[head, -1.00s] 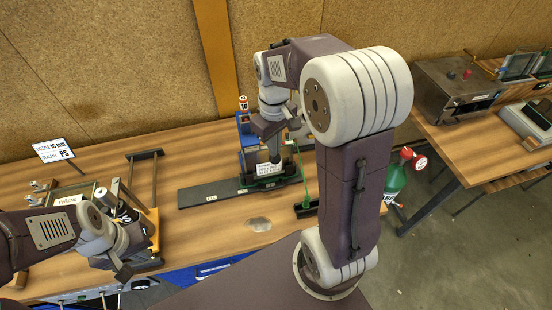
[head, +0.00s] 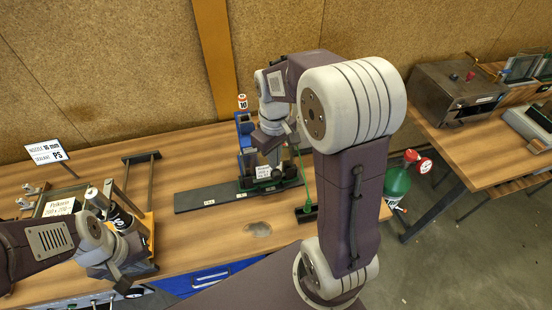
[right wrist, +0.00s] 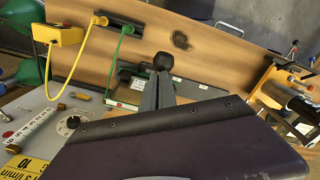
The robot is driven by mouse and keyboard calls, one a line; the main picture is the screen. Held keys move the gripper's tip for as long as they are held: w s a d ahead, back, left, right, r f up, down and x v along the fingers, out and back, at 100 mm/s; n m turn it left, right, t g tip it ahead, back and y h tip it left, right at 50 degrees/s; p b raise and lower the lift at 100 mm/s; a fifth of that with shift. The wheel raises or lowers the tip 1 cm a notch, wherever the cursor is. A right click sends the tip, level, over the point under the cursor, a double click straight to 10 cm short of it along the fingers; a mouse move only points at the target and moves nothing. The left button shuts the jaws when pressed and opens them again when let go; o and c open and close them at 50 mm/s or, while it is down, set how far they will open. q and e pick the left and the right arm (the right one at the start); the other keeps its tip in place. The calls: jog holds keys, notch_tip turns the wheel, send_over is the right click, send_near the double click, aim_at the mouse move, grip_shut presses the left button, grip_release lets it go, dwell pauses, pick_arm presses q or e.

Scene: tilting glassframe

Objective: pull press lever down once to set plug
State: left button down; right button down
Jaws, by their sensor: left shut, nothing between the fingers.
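The blue press (head: 243,128) stands at the back of the wooden table on a dark green base (head: 262,184); my right arm hides much of it. My right gripper (head: 287,150) is beside the press, its fingers partly hidden in the head view. In the right wrist view, my grey fingers (right wrist: 153,92) are close together with the lever's black knob (right wrist: 163,62) at their tips. They appear shut on it. The plug is not clear in any view. My left gripper (head: 120,274) is shut and empty near the table's front left, before the frame fixture.
A long dark rail (head: 205,196) runs left from the press. A fixture with a white label (head: 62,207) and a sign (head: 47,151) stand at the left. A green bottle (head: 397,184) is beyond the table's right edge. The table's middle front is mostly clear.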

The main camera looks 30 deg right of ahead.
jog(key=shift+r, duration=0.1)
notch_tip(320, 180, up, 10)
jog(key=p, duration=0.9)
jog(key=shift+p, duration=0.35)
